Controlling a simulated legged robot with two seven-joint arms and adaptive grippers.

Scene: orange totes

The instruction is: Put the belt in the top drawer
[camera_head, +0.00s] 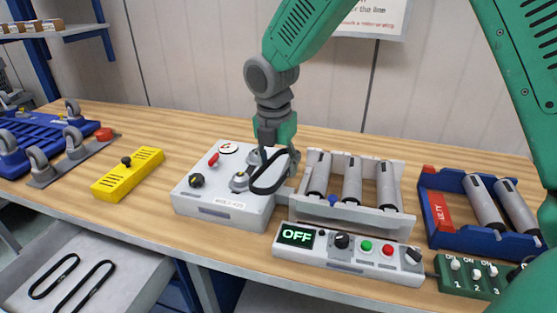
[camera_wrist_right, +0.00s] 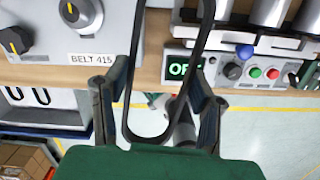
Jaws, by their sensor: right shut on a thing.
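A black belt loop (camera_head: 268,186) hangs from my right gripper (camera_head: 274,146), just above the grey box and beside the white roller unit. In the right wrist view, the belt (camera_wrist_right: 126,110) runs as a long loop between the two fingers of my right gripper (camera_wrist_right: 157,100). The gripper is shut on it. An open drawer (camera_head: 135,268) at the lower left of the head view holds two other black belts (camera_head: 54,276), lying flat and apart. The drawer also shows at the left of the wrist view (camera_wrist_right: 38,122). My left gripper is in neither view.
The grey box (camera_head: 225,208) with knobs, the control panel reading OFF (camera_head: 345,255) and the white roller unit (camera_head: 395,222) crowd the table's middle. A yellow box (camera_head: 128,176) and a blue caster tray (camera_head: 30,140) stand left. A blue roller tray (camera_head: 470,245) is right.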

